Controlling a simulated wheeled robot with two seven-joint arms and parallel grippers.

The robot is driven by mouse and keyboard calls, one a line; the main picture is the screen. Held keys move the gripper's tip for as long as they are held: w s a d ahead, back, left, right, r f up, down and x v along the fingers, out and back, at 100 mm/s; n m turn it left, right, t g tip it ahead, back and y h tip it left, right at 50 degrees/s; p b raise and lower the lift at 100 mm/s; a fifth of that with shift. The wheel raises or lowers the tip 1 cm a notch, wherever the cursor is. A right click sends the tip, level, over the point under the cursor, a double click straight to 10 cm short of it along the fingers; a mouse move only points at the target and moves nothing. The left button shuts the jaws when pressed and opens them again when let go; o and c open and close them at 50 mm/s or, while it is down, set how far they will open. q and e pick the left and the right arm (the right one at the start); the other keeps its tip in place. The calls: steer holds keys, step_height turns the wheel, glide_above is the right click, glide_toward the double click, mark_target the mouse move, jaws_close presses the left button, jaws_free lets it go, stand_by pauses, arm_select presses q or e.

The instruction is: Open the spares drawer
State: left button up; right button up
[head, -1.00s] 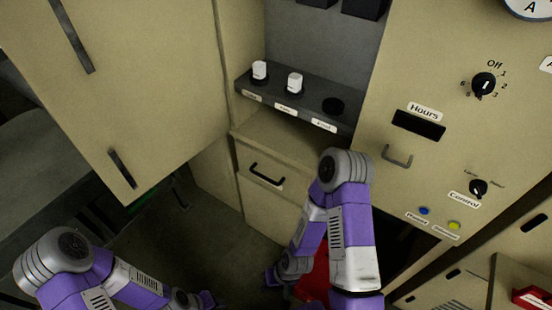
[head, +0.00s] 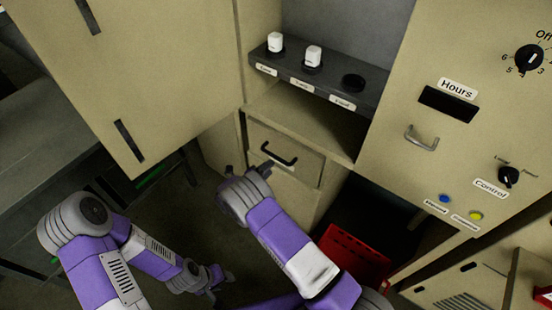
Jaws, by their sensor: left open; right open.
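The spares drawer, taken to be the beige drawer (head: 306,166) under the shelf, appears shut, its front flush with the cabinet. Its black bar handle (head: 279,155) is in plain view. My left gripper (head: 217,280) is open and empty, low over the dark floor, away from the drawer.
A shelf strip (head: 318,80) with two white knobs and one black one sits above the drawer. A control panel (head: 390,160) with a grey handle stands at right. A red object (head: 352,258) lies below. A tall cabinet door (head: 150,80) fills the left.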

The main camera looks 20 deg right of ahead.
mark_target(275, 158)
steer(key=shift+n+t, duration=0.4)
steer(key=x, duration=0.2)
steer(key=b+x, duration=0.1)
steer(key=x, duration=0.2)
steer(key=w+r+b+x, duration=0.1)
steer(key=x, duration=0.1)
steer(key=shift+w+a, duration=0.1)
jaws_close()
